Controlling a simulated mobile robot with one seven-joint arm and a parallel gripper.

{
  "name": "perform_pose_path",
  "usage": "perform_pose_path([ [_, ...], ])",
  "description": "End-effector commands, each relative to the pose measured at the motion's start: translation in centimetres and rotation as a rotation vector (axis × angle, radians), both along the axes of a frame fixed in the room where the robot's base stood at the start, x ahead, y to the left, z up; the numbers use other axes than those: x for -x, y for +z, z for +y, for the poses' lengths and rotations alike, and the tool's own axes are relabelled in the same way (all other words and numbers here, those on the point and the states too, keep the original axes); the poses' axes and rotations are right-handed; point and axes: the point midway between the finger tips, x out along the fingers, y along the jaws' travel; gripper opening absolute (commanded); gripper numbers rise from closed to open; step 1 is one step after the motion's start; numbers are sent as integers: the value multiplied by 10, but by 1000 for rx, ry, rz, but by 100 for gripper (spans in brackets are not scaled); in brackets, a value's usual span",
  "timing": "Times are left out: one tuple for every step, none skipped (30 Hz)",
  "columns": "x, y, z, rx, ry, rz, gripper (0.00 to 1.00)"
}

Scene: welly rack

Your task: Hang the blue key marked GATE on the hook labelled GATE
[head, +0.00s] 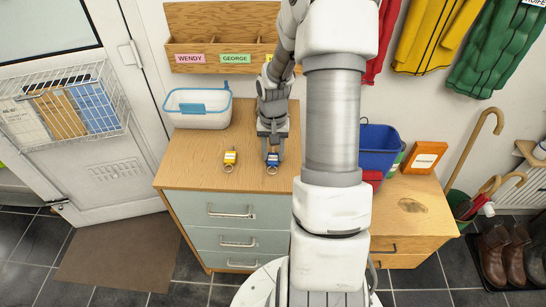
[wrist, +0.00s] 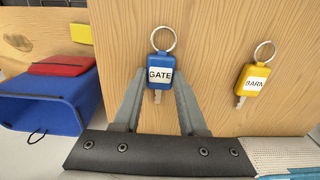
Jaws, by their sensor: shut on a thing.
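The blue key marked GATE (wrist: 159,73) is between my fingertips in the wrist view, its metal ring pointing away from my gripper. My gripper (head: 271,153) is shut on its blue tag, low over the wooden top of the drawer unit. The blue key also shows in the head view (head: 272,160). I cannot tell whether it still touches the wood. A yellow key marked BARN (wrist: 253,80) lies to its right in the wrist view and to its left in the head view (head: 230,159). The hook labelled GATE shows in neither view.
A white basket (head: 198,116) stands at the back left of the drawer unit (head: 190,175). A wooden wall rack (head: 215,22) has WENDY and GEORGE labels.

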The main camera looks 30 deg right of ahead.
Motion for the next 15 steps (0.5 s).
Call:
perform_pose_path([
  [0, 1, 0, 0, 0, 0, 0],
  [0, 1, 0, 1, 0, -1, 0],
  [0, 3, 0, 1, 0, -1, 0],
  [0, 4, 0, 1, 0, -1, 0],
  [0, 6, 0, 1, -1, -2, 0],
  [-1, 9, 0, 2, -1, -2, 0],
  [-1, 12, 0, 2, -1, -2, 0],
  [-1, 15, -1, 2, -1, -3, 0],
  [-1, 21, -1, 3, -1, -3, 0],
  [-1, 26, -1, 3, 0, -3, 0],
  [-1, 32, -1, 4, 0, -3, 0],
  [-1, 40, -1, 4, -1, -3, 0],
  [-1, 47, -1, 4, 0, -4, 0],
  [7, 49, -8, 3, -6, -1, 0],
  [14, 54, -14, 3, -7, -1, 0],
])
